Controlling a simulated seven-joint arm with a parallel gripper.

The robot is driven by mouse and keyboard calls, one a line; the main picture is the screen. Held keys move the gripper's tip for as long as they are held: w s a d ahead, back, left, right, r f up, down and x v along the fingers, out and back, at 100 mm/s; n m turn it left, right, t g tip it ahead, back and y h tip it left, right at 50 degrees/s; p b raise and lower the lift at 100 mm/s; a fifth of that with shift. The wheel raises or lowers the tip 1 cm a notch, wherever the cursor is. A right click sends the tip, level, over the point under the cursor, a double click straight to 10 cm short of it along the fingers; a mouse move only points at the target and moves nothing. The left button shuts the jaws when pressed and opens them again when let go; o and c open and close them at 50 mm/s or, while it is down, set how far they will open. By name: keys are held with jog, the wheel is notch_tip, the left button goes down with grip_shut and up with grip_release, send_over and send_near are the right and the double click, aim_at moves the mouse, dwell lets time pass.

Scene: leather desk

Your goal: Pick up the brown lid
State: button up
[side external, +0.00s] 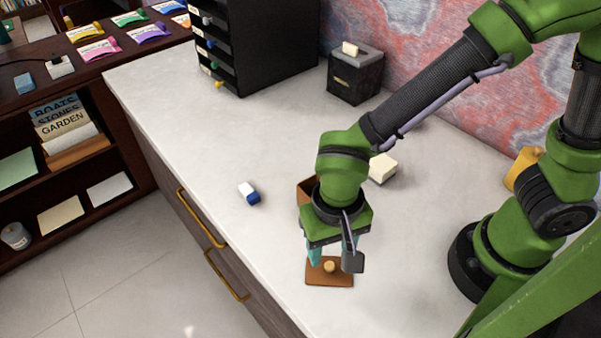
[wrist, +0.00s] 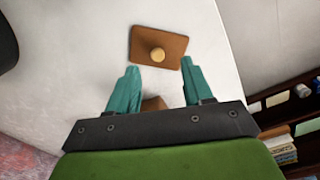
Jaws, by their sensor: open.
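The brown lid (side external: 341,280) is a flat square with a round tan knob, lying on the pale desktop near its front edge. It also shows in the wrist view (wrist: 173,43), with its knob at the middle, beyond the fingertips. My gripper (side external: 331,258) is open, with teal fingers pointing down above the lid. In the wrist view my gripper (wrist: 160,75) has its two fingers spread apart with nothing between them. The wrist housing hides part of the lid's surroundings in the side view.
A brown box (side external: 306,190) stands partly hidden behind my gripper. A white and blue eraser-like block (side external: 249,194) lies to the left. A cream block (side external: 382,168), a black tissue box (side external: 355,78) and a black drawer unit (side external: 255,45) stand farther back.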

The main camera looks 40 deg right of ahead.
aim_at(330, 265)
jog(key=shift+d+f, duration=0.2)
jog(key=shift+f, duration=2.45)
grip_shut()
